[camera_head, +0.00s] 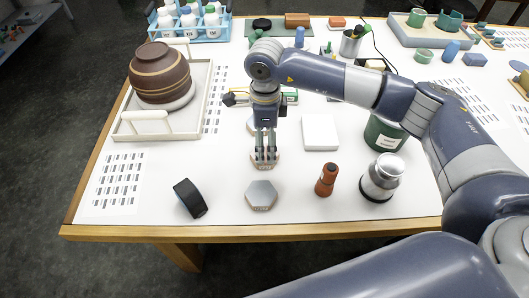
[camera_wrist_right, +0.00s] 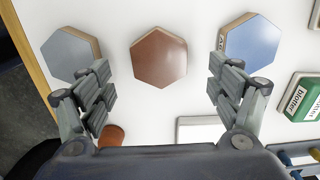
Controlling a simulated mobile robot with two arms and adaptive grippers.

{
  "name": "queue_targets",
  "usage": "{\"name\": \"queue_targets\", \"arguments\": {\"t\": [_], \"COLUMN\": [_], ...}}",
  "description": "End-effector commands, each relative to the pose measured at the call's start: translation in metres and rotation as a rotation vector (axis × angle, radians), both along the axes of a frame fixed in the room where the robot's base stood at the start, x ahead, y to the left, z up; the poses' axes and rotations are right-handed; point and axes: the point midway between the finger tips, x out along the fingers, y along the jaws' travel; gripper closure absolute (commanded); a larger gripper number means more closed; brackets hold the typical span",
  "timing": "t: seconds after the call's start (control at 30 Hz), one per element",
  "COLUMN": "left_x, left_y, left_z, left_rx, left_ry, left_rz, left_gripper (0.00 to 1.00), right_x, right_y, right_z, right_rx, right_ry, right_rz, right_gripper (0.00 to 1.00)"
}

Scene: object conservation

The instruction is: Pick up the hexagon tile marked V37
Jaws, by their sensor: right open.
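Three hexagon tiles lie flat in a row. The grey tile (camera_head: 261,195) near the front edge has a label on its side too small to read; it is at the left of the right wrist view (camera_wrist_right: 68,52). The reddish-brown tile (camera_wrist_right: 159,57) lies between and beyond the fingertips; the head view shows it partly covered under the gripper. The blue-grey tile (camera_wrist_right: 255,42) at the right has a partly visible mark on its edge that I cannot read fully. My right gripper (camera_head: 265,158) points down, open and empty, above the middle tile. My left gripper is out of view.
A red-brown bottle (camera_head: 326,180) and a silver-lidded jar (camera_head: 382,178) stand right of the front tile. A black ring-like object (camera_head: 190,198) lies to its left. A white slab (camera_head: 320,132) is right of the gripper. A tray (camera_head: 202,108) with a brown pot (camera_head: 160,75) is left.

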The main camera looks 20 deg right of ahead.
Motion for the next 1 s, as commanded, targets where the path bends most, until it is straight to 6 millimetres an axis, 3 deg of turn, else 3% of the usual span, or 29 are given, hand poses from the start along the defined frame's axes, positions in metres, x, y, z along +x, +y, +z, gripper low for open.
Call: {"name": "queue_targets", "arguments": {"t": [0.1,0.3,0.57,0.8,1.0], "left_x": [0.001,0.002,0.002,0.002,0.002], "left_y": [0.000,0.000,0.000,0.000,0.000], "left_z": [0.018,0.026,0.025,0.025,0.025], "left_rx": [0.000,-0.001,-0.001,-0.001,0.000], "left_ry": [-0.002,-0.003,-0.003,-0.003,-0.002], "left_rz": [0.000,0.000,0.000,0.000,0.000], "left_gripper": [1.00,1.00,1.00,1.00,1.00], "right_x": [-0.001,0.000,0.001,0.000,0.001], "right_y": [0.001,0.002,0.001,0.001,0.001], "right_z": [-0.011,-0.037,-0.042,-0.042,-0.041], "right_rx": [-0.001,0.001,0.000,0.000,0.000], "right_ry": [0.006,0.003,0.000,0.001,0.000], "right_rz": [0.000,0.000,0.001,0.001,0.001], "right_gripper": [0.17,0.17,0.17,0.69,0.70]}}
